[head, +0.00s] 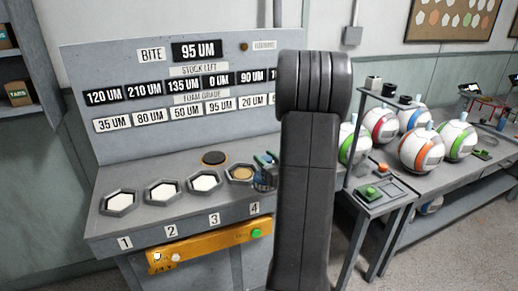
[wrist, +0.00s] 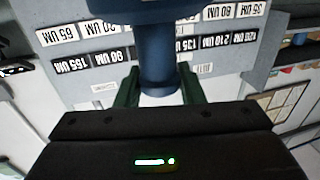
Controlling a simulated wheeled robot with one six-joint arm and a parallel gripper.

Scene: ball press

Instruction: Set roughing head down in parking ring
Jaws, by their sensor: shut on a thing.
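The roughing head (wrist: 158,66) is a dark blue piece with a wide top and a narrower neck in the wrist view. My gripper (wrist: 160,90) has its green fingers shut on both sides of the neck. In the head view my gripper (head: 266,161) is at the right end of the bench, beside the fourth hexagonal tray, mostly hidden by my arm. A dark round disc with a tan rim (head: 214,158) lies flat behind the trays, left of my gripper; it looks like the parking ring, but I cannot be sure. Whether the head touches the bench is hidden.
Hexagonal trays numbered 1 to 4 line the bench (head: 140,226); the first three hold white pads, the fourth (head: 241,173) a tan one. A label board (head: 180,100) stands behind. A side stand (head: 385,195) and several coloured balls (head: 421,150) are at right.

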